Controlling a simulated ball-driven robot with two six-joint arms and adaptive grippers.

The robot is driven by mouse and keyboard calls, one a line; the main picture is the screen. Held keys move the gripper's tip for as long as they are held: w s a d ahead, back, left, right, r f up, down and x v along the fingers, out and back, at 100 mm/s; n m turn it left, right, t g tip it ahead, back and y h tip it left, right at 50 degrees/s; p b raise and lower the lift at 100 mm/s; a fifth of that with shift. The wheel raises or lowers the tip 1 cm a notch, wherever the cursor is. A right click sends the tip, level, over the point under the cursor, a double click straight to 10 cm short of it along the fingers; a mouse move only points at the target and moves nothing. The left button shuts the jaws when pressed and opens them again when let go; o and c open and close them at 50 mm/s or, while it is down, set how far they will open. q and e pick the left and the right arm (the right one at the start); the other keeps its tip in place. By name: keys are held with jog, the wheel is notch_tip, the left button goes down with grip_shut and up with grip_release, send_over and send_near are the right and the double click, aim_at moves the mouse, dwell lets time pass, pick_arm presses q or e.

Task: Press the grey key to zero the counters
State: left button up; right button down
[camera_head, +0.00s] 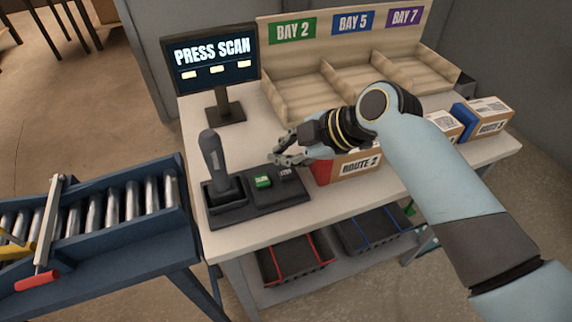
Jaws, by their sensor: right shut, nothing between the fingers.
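The grey key (286,172) sits on the right part of a dark key pad (275,198) on the white table. A green key (263,182) is just left of it on the same pad. My right gripper (276,157) is shut and empty, just above and behind the grey key. I cannot tell whether a finger touches the key. A monitor (212,55) at the back left reads "PRESS SCAN" with three pale bars under the words. My left gripper is not in view.
A handheld scanner (212,150) stands upright in its holder left of the keys. A "ROUTE" box (358,166) is close right of the gripper, partly behind my arm. A wooden sorter (300,80) stands behind. A roller conveyor (130,240) is at the left.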

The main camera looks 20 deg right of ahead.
jog(key=shift+r+p, duration=1)
jog(key=shift+r, duration=0.45)
